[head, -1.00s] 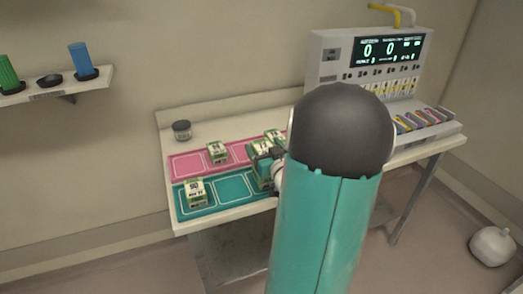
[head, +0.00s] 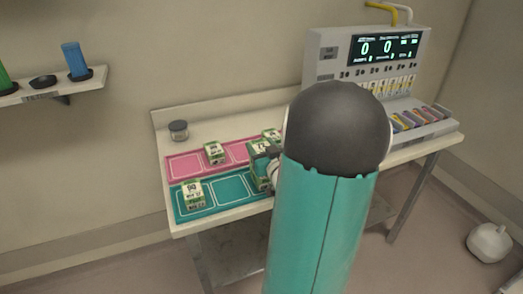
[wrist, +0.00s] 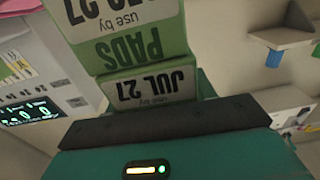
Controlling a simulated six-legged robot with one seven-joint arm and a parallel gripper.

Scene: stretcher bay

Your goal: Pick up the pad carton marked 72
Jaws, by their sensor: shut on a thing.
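My gripper (head: 268,160) is shut on a green and white pad carton (head: 259,174) at the right end of the teal mat. Its top label appears to read 72, though my gripper and arm partly cover it. I cannot tell whether it is clear of the mat. I cannot tell which of these faces belongs to the held carton.
A carton apparently marked 90 (head: 193,196) sits on the left of the teal mat (head: 232,189). Other cartons stand on the pink mat (head: 185,166), one (head: 214,153) left of centre, one (head: 271,135) close behind my gripper. A dark-lidded jar (head: 179,131) and a display console (head: 320,75) flank the mats.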

